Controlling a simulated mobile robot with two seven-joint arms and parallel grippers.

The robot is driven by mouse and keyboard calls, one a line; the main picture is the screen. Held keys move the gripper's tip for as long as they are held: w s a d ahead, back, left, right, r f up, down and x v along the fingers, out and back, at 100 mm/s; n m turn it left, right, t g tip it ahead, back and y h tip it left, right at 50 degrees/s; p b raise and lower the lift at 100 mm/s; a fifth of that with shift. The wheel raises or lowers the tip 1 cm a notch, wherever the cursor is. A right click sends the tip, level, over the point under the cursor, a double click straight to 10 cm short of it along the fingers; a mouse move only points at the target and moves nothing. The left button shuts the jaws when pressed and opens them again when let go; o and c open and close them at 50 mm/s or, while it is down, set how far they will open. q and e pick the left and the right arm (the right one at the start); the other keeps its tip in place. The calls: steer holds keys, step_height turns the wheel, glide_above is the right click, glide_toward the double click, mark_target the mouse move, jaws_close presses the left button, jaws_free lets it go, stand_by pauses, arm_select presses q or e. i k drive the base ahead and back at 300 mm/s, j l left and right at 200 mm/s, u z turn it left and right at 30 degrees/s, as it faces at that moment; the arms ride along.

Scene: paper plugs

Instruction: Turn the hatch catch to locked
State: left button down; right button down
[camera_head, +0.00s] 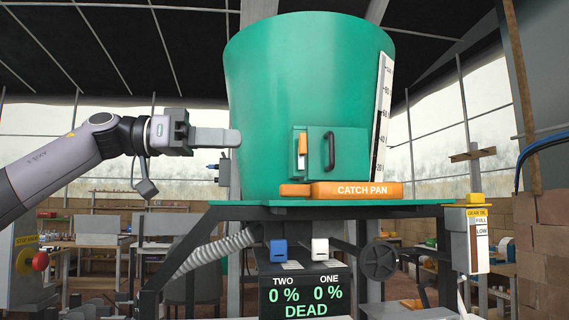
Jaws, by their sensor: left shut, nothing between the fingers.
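The big green tub (280,80) has a square green hatch (350,145) low on its front. The hatch is closed and carries a black curved handle (329,151). The catch (302,144) is a small upright orange piece with a pale part below it, at the hatch's left edge. I cannot tell from here if it is locked. My left gripper (236,138) is shut and empty. It points right, at about the catch's height, with its tips in front of the tub's left edge and a clear gap from the catch. My right gripper is not in view.
An orange bar marked CATCH PAN (375,189) lies below the hatch on the green stand top (240,204). Below are a display reading DEAD (306,311), a blue switch (278,250) and a white one (320,249). A red stop button (40,261) is at left.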

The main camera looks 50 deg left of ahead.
mark_target(302, 148)
steer(key=i+j, duration=0.15)
steer(key=j, duration=0.25)
steer(key=i+j, duration=0.15)
steer(key=j, duration=0.2)
steer(key=i+j, duration=0.15)
steer(key=j, duration=0.25)
